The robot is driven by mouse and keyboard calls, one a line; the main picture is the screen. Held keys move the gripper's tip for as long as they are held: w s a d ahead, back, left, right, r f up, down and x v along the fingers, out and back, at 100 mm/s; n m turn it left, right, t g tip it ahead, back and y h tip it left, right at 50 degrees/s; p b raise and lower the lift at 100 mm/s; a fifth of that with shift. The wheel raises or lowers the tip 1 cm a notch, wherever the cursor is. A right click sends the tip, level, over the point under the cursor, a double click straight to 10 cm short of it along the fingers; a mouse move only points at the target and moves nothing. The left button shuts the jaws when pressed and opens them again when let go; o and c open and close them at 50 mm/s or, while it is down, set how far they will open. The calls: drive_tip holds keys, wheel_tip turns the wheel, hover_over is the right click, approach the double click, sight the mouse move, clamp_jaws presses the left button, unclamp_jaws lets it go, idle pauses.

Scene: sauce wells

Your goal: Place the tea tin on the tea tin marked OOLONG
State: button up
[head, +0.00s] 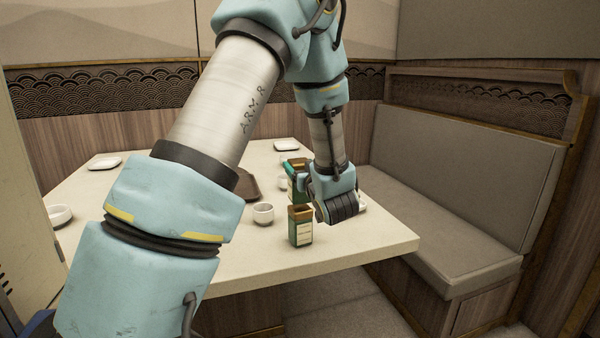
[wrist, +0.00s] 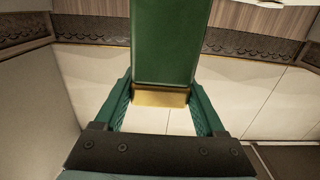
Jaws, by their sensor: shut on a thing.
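My gripper (head: 293,171) is shut on a green tea tin (head: 298,187) with a gold band, partly hidden behind my wrist in the head view. In the wrist view, the green tin (wrist: 164,42) fills the top middle between the two green fingers of my gripper (wrist: 162,88). Another green tea tin (head: 300,229) with a gold-brown top and a pale label stands upright on the table, in front of the held tin in the head view. The label is too small to read. I cannot tell the exact gap between the two tins.
A small cup (head: 263,213) stands left of the standing tin on the table (head: 220,259). A brown tray (head: 247,187) is partly hidden by my arm. White dishes (head: 104,163) and another cup (head: 60,215) lie farther left. A padded bench (head: 455,190) is at the right.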

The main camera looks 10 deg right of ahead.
drive_tip(key=shift+f, duration=0.85)
drive_tip(key=shift+f, duration=0.15)
drive_tip(key=o, duration=1.5)
